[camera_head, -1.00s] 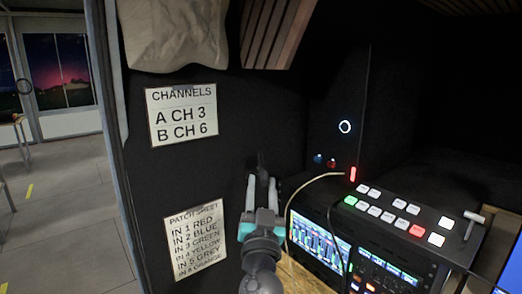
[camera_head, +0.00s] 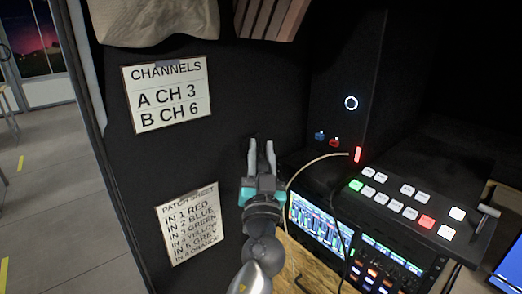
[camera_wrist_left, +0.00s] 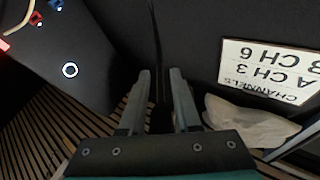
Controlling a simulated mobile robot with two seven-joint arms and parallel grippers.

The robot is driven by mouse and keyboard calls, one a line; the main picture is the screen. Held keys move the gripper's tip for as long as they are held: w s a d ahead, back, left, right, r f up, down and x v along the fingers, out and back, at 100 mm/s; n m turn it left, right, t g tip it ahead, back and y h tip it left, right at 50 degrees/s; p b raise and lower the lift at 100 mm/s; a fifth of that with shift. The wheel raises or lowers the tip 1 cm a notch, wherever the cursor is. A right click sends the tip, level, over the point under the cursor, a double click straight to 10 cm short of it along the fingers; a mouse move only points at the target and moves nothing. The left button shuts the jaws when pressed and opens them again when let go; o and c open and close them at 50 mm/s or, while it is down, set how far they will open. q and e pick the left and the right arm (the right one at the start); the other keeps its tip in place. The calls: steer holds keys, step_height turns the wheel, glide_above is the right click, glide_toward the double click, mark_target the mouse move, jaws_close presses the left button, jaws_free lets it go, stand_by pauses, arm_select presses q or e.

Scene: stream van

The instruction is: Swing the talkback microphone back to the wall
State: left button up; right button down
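The talkback microphone looks to be the thin beige gooseneck (camera_head: 312,164) with a red lit tip (camera_head: 357,154), arching above the rack toward the switcher. A bit of the gooseneck (camera_wrist_left: 22,24) shows at the upper left of the left wrist view. My left gripper (camera_head: 261,144) points up and away toward the dark wall, to the left of the gooseneck and apart from it. In the left wrist view its two fingers (camera_wrist_left: 158,72) stand apart with nothing visible between them. My right gripper is not in view.
A switcher with lit buttons (camera_head: 404,200) and a rack with screens (camera_head: 320,228) stand at right. The channels sheet (camera_head: 168,95) and patch sheet (camera_head: 192,222) hang on the dark wall. A black cable (camera_head: 337,215) hangs over the rack. A beige cloth bag (camera_head: 150,22) is above.

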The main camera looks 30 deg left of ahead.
arm_select(q)
jaws_close()
steer(key=shift+r, duration=0.1)
stand_by(1.0)
